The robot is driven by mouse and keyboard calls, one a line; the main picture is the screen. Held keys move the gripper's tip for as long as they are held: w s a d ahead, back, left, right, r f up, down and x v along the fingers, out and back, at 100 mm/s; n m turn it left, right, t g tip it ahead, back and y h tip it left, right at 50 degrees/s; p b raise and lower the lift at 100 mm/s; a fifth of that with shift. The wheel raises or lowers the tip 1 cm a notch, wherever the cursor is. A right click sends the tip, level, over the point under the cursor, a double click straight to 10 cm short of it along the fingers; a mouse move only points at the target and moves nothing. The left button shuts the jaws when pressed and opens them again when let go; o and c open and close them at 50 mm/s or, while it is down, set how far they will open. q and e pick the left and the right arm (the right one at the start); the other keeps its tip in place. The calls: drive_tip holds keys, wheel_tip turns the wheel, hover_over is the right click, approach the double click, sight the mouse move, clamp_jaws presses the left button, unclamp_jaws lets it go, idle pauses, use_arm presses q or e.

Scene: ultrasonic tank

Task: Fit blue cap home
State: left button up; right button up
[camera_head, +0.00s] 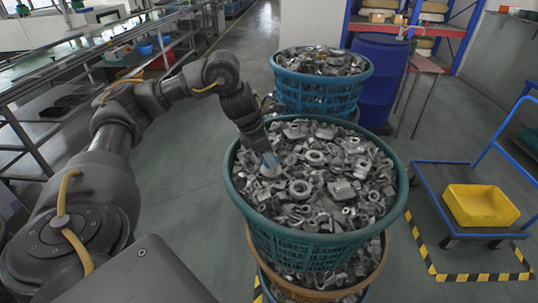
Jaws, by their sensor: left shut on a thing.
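My left gripper (262,148) reaches down over the front teal basket (300,243), at the left part of its metal parts. It is shut on a small pale-blue thing (271,160), which looks like the blue cap but is too small and blurred to make out fully. A pale round piece lies just under it; I cannot tell whether the two touch. No separate seat for the cap can be made out. My right gripper is not in view.
A second blue basket (321,93) of metal parts stands behind, beside a blue drum (380,80). At the right is a blue trolley (432,188) with a yellow bin (480,206). Metal rails and benches line the left. Grey floor lies open between.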

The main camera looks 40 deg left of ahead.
use_arm(q)
drive_tip(key=shift+f, duration=0.4)
idle(1.0)
drive_tip(key=o, duration=1)
drive_tip(key=p+v, duration=0.3)
drive_tip(key=v, duration=0.7)
drive_tip(key=shift+s+a+r, duration=0.1)
drive_tip(key=shift+a+r, duration=0.1)
drive_tip(key=shift+r, duration=0.05)
drive_tip(key=shift+r, duration=0.1)
